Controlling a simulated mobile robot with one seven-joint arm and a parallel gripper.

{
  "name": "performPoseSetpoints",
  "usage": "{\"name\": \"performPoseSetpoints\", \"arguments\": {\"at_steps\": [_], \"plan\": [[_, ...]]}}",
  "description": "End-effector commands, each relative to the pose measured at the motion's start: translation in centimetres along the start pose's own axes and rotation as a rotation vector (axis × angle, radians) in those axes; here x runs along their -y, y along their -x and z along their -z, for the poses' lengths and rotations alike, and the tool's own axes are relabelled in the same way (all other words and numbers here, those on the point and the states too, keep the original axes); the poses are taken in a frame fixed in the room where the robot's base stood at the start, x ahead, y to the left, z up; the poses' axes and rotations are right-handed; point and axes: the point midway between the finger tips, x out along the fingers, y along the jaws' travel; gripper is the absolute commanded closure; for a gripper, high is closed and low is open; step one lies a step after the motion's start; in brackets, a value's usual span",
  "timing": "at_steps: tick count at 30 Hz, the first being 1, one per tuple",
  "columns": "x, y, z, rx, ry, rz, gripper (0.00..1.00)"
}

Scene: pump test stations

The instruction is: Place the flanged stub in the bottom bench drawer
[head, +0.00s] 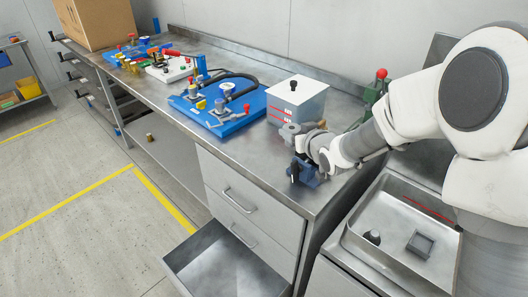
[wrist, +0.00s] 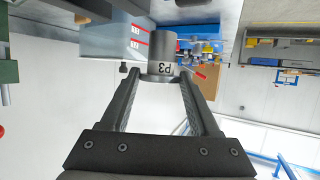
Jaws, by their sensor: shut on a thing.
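My gripper (wrist: 157,78) is shut on a grey cylindrical piece marked P3, which looks like the flanged stub (wrist: 163,50); the lettering is upside down in the wrist view. In the head view, my gripper (head: 304,139) is over the bench top near its front right corner, with the grey stub (head: 289,132) at its tip. The stub's far side is hidden. The bottom bench drawer (head: 222,262) is pulled open below and left of my gripper; its visible floor is empty.
A blue vise-like fixture (head: 304,173) stands at the bench corner just below my gripper. A white-grey tank (head: 297,98) is behind it, and a blue pump board (head: 222,103) is to the left. A steel sink tray (head: 398,235) is at right. The floor left of the drawer is clear.

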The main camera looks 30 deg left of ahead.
Motion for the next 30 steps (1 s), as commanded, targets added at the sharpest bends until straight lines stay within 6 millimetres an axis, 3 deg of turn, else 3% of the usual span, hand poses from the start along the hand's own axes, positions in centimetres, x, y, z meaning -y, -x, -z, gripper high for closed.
{"name": "performPoseSetpoints", "arguments": {"at_steps": [12, 19, 27, 30], "plan": [[6.5, -7.3, -2.6, -0.001, 0.002, 0.002, 1.0], [7.3, -8.5, -3.2, -0.001, 0.0, -0.001, 1.0], [7.3, -9.9, -6.5, 0.0, 0.001, -0.001, 1.0], [7.3, -9.9, -6.7, -0.003, 0.001, -0.001, 1.0]]}}
